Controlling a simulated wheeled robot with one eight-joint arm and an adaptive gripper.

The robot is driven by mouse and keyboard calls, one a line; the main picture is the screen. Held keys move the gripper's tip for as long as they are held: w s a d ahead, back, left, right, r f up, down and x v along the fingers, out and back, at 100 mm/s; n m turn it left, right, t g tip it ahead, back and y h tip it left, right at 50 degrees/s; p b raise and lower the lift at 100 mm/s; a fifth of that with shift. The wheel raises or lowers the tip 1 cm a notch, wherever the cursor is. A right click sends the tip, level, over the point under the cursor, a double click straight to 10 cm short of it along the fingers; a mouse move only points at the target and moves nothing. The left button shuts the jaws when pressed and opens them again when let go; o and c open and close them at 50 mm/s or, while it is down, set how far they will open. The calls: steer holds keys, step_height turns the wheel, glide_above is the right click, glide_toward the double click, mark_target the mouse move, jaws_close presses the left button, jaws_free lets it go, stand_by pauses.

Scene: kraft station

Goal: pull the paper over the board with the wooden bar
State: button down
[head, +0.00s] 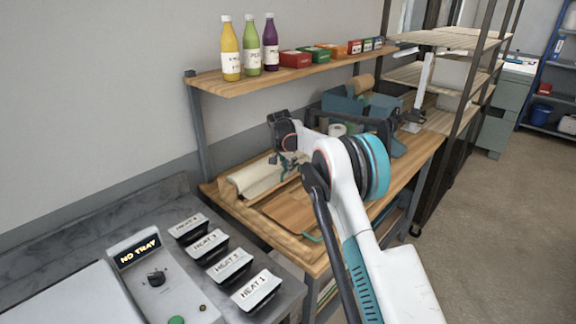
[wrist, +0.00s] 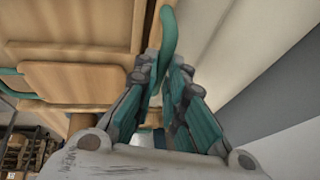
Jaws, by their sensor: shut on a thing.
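My gripper (head: 286,168) is low at the back of the wooden bench, beside the cream paper (head: 248,178). In the wrist view my gripper (wrist: 163,75) is shut on a teal curved handle (wrist: 168,32), which stands up between its fingers. A narrow wooden strip, seemingly the wooden bar (wrist: 151,24), runs beside the handle; their join is hidden by the fingers. The paper shows as a pale band (wrist: 212,35) on the right. The brown board (head: 288,212) lies flat in front of the paper, with bare wood showing. It also fills the left of the wrist view (wrist: 75,78).
A teal loop (head: 313,237) sits at the board's near edge. A dark blue-grey machine (head: 345,105) stands behind on the bench. A shelf (head: 290,75) with bottles and boxes hangs above. A grey counter with heat-labelled blocks (head: 232,264) is at the front left.

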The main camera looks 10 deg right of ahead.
steer(key=s+d+b, duration=0.1)
steer(key=s+d, duration=0.6)
steer(key=s, duration=0.3)
steer(key=s+d, duration=0.8)
steer(key=s, duration=0.2)
steer(key=shift+s+b, duration=0.4)
steer(key=c, duration=1.7)
jaws_free()
steer(key=shift+o, duration=0.2)
steer(key=v, duration=1.2)
